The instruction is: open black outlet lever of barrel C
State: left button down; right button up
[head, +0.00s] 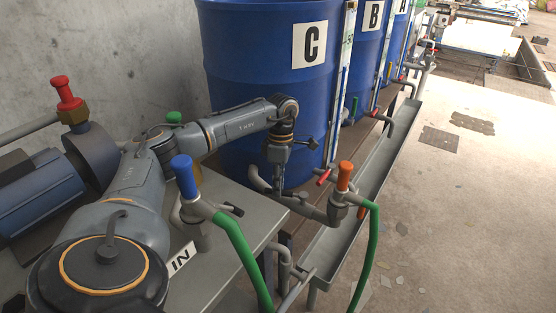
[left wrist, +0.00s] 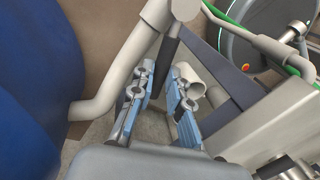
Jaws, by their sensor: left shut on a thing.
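Barrel C (head: 250,85) is the large blue drum with a white "C" label; its blue side also fills the left of the left wrist view (left wrist: 35,90). A grey outlet pipe (head: 263,183) comes out low at its front. The black outlet lever (left wrist: 171,45) is at this pipe, pointing down between my fingers in the left wrist view. My left gripper (head: 275,188) reaches down in front of the barrel, and its fingers (left wrist: 165,78) are shut on the lever. In the head view, the gripper mostly hides the lever. My right gripper is out of view.
A blue-handled valve (head: 184,176) and an orange-handled valve (head: 345,175) with green hoses stand near my left arm. A red lever (head: 323,177) is close to the right. A grey trough (head: 350,215) runs along the barrels. Open floor lies right.

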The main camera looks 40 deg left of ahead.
pick_arm(q)
jog(key=c, duration=1.3)
grip_release()
notch_tip(320, 180, up, 10)
